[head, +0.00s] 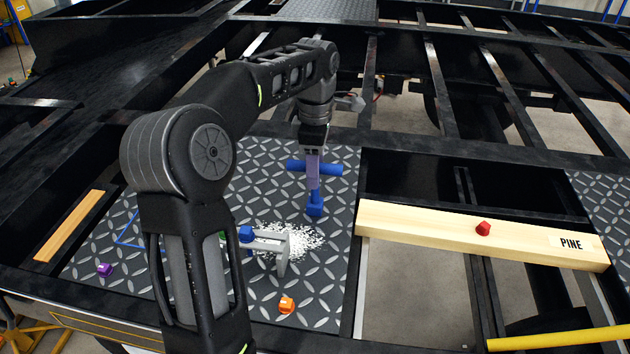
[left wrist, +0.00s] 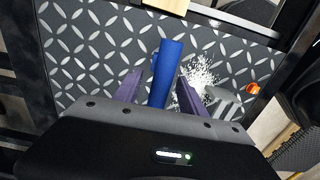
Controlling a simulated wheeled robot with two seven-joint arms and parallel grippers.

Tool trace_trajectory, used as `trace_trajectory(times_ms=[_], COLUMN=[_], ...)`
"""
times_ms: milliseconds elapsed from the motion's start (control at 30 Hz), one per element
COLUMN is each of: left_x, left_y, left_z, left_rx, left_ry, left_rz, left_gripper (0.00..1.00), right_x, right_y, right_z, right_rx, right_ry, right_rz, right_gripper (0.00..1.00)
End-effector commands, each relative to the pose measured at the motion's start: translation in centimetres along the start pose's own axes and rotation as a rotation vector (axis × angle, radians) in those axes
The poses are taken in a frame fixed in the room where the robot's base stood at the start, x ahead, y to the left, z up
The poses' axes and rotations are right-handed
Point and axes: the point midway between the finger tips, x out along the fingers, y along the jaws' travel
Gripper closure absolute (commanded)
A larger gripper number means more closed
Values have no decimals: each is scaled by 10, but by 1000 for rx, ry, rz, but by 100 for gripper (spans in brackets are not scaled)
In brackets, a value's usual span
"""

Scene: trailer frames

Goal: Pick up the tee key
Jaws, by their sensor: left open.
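The tee key (head: 332,169) is blue, with a crossbar handle and a stem ending in a thicker blue end piece low on the diamond plate (head: 325,260). My left gripper (head: 313,178) points down at its middle, with the purple fingers in front of part of the stem. In the left wrist view the blue bar of the tee key (left wrist: 168,62) lies between the two spread fingers of my left gripper (left wrist: 160,88). I cannot tell whether the fingers touch it. My right gripper is not in view.
A grey clamp-like tool (head: 282,252) with a blue knob lies near white granules (head: 305,240). An orange piece (head: 287,304) and a purple piece (head: 104,269) sit on the plate. A pine plank (head: 400,219) with a red piece (head: 483,228) spans the opening at right.

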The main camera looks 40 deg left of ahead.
Motion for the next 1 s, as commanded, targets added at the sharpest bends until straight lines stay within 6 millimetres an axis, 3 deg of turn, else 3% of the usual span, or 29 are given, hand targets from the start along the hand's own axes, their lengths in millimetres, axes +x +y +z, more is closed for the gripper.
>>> trace_trajectory(times_ms=[333, 933, 1000], left_x=[43, 45, 45], left_y=[-1, -1, -1], left_z=[-1, -1, -1], left_rx=[1, 0, 1], left_ry=[0, 0, 0], left_rz=[-1, 0, 0], left_gripper=[51, 51, 56], right_x=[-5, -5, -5], right_y=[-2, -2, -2], right_z=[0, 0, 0], right_rx=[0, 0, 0], right_ry=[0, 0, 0], right_rz=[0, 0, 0], right_gripper=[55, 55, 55])
